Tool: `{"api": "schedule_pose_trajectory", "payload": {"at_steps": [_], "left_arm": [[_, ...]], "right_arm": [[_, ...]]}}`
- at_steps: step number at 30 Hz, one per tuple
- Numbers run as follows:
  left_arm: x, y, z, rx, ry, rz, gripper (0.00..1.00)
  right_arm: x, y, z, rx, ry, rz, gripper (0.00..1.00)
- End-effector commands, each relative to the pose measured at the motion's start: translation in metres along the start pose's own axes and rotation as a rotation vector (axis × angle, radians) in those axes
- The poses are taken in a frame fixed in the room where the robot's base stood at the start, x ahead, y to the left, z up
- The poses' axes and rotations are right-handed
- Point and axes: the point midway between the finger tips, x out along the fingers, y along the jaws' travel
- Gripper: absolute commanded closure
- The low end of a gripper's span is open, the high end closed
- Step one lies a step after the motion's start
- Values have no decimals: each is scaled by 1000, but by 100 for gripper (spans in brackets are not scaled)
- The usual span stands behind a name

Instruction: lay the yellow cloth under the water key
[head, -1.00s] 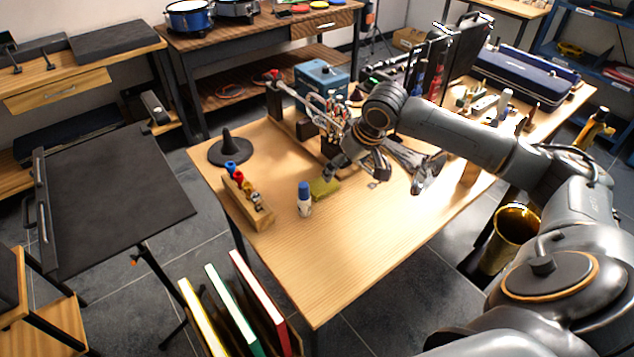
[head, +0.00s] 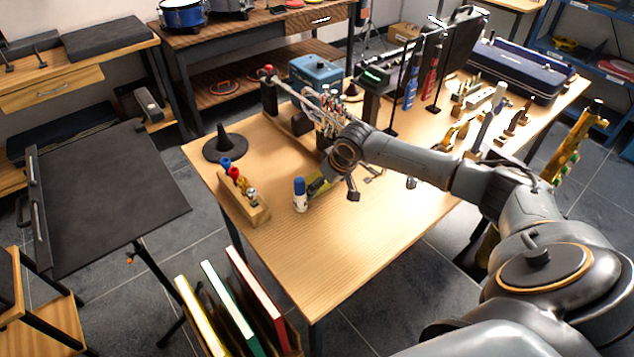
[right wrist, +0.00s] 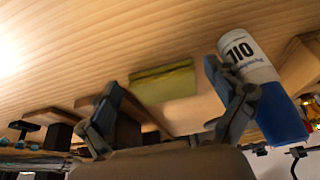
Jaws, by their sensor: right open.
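The yellow cloth (head: 318,187) lies folded on the wooden table; in the right wrist view it is a flat yellow-green patch (right wrist: 165,82). My right gripper (head: 336,188) is low over the table beside the cloth. In its wrist view the fingers are spread apart, with the cloth seen between them and nothing held. The water key is too small to tell apart. My left gripper is not in view.
A blue-capped white bottle (head: 300,196) stands close to the cloth; it also shows by the right finger in the wrist view (right wrist: 248,60). A wooden rack (head: 243,198) and a black cone stand (head: 226,146) are left of it. The table's front is clear.

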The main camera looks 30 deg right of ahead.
Motion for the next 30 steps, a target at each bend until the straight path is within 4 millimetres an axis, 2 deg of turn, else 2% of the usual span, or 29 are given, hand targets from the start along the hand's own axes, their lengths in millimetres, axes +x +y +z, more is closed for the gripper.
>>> {"api": "schedule_pose_trajectory", "payload": {"at_steps": [6,11,14,15,23,30], "left_arm": [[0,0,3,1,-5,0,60],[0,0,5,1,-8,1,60],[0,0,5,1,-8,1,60],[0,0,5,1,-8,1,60],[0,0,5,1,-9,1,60],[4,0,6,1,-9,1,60]], "right_arm": [[0,0,0,0,1,0,11],[0,0,0,0,1,0,43],[0,0,0,0,1,0,44],[0,0,0,0,1,0,48],[-2,0,-1,0,1,0,48],[-22,1,-10,0,4,1,48]]}}
